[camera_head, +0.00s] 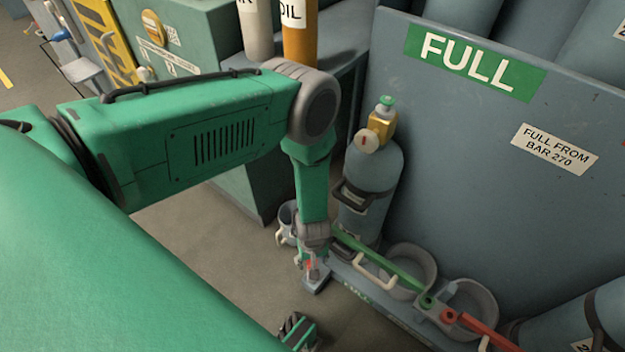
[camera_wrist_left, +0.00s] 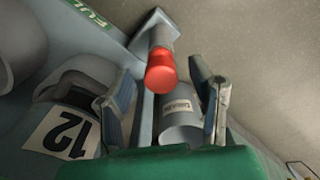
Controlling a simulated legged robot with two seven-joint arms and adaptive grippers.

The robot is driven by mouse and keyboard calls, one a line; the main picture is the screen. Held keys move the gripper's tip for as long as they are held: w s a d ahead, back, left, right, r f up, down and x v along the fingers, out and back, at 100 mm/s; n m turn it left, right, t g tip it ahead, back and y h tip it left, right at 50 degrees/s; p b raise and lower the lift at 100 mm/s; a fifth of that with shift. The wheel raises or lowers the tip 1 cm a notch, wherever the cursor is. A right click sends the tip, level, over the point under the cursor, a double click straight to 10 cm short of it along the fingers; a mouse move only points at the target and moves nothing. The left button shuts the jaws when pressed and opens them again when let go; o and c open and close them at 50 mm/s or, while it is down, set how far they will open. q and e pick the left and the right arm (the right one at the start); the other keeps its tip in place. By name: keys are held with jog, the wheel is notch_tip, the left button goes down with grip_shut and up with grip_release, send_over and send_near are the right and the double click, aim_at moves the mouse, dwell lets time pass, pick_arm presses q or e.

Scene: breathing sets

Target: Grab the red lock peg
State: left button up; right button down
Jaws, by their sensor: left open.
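The red lock peg (camera_wrist_left: 160,70) has a rounded red head and a grey shaft in the left wrist view. Its head lies between and just beyond the two fingertips of my left gripper (camera_wrist_left: 168,98). The fingers are spread on either side and I see no contact. In the head view my left gripper (camera_head: 313,264) points down at the end of the rack's low rail, with a bit of the red peg (camera_head: 309,265) showing by the fingers. The gripper hides most of the peg there.
A grey breathing cylinder (camera_head: 372,180) stands against the FULL panel (camera_head: 470,130). A green bar (camera_head: 385,262) and a red bar (camera_head: 488,335) run along the rack front beside ring holders (camera_head: 412,262). A cylinder marked 12 (camera_wrist_left: 60,135) is close left in the wrist view. Open floor (camera_head: 200,235) lies left.

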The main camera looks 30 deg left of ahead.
pick_arm(q)
jog(key=shift+f, duration=0.55)
jog(key=shift+r, duration=0.1)
grip_shut()
